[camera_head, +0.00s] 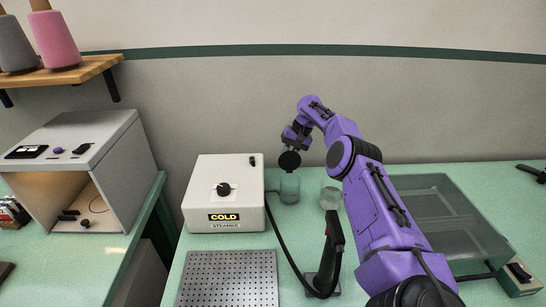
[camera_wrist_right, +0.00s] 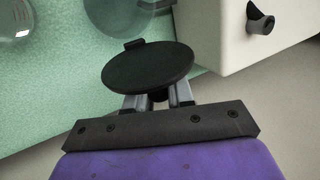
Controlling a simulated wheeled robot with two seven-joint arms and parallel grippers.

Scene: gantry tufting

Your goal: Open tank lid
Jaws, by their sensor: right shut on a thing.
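A round black lid (camera_head: 289,160) is in my right gripper (camera_head: 292,143), above a clear tank (camera_head: 289,190) beside the white steamer. In the right wrist view the lid (camera_wrist_right: 147,67) is a flat black disc with a small tab on its far edge. My right gripper (camera_wrist_right: 158,99) is shut on a dark grip under the disc. The tank (camera_wrist_right: 120,18) shows partly behind the lid there. In the head view the disc is tilted steeply, apart from the tank's top; I cannot tell whether a hinge joins them. My left gripper is not in view.
The steamer (camera_head: 224,205), reading COLD, stands close left of the tank. A clear jar (camera_head: 330,198) is partly behind my arm. A black-handled tool (camera_head: 330,250) with a cable stands in front. A perforated plate (camera_head: 227,280) lies front left; a glassy bin (camera_head: 440,215) is right.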

